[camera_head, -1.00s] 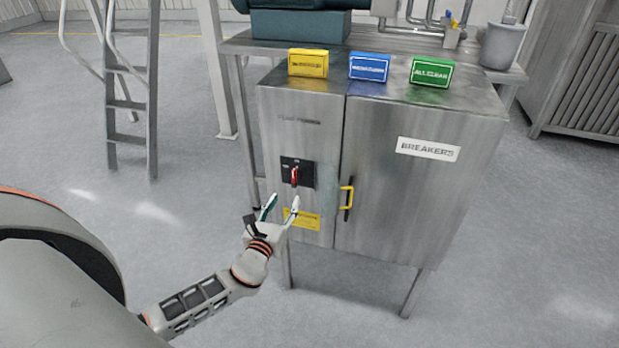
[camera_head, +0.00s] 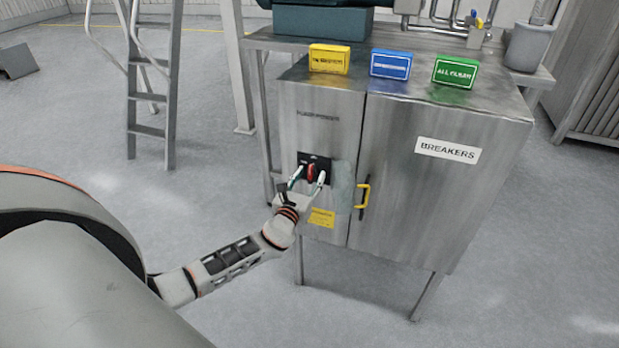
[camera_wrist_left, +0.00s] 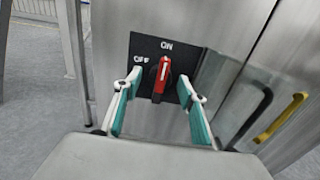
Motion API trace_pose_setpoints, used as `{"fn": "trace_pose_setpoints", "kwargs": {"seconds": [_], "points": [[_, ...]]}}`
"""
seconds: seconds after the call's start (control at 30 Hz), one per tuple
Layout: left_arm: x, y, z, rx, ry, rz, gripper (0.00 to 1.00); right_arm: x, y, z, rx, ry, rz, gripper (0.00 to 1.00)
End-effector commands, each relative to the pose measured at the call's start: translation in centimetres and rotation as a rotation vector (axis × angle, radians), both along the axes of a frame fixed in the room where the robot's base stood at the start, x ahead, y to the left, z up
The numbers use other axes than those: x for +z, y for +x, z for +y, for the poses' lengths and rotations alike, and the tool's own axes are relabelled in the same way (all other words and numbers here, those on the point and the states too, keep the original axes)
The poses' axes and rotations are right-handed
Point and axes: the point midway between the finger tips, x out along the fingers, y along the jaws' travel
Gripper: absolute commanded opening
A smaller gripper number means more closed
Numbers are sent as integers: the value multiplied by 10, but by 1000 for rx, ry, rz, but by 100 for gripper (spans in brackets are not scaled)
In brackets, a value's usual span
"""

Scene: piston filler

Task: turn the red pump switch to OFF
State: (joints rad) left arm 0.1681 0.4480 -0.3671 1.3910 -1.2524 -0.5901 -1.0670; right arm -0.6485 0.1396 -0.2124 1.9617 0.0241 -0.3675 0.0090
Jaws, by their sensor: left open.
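The red pump switch (camera_head: 311,172) is a red lever on a black plate on the front of the steel cabinet's narrow left section. In the left wrist view the red lever (camera_wrist_left: 161,79) stands nearly upright, its white-marked end toward ON. ON is printed above it and OFF at the upper left on the black plate (camera_wrist_left: 139,46). My left gripper (camera_head: 308,179) is open in front of the switch. In the wrist view its fingers (camera_wrist_left: 157,107) stand on either side of the lever, apart from it, and hold nothing. My right gripper is not in view.
A yellow door handle (camera_head: 363,195) sticks out right of the switch. The BREAKERS door (camera_head: 440,195) fills the cabinet's right. Yellow (camera_head: 329,59), blue (camera_head: 390,64) and green (camera_head: 455,72) signs stand on top. A ladder (camera_head: 152,90) stands at left, with open floor before it.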

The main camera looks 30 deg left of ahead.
Motion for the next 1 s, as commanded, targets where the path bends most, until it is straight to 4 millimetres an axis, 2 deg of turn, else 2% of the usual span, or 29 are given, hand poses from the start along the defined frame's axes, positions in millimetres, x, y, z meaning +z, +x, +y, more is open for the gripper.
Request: {"fn": "trace_pose_setpoints", "kwargs": {"seconds": [0.07,0.2,0.63,1.0], "points": [[0,0,0,0,-1,0,38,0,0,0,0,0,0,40],[0,0,0,0,-1,0,3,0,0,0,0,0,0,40],[-1,0,0,0,-55,-13,3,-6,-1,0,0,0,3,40],[-4,-1,-1,1,-322,-76,3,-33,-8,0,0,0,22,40]]}}
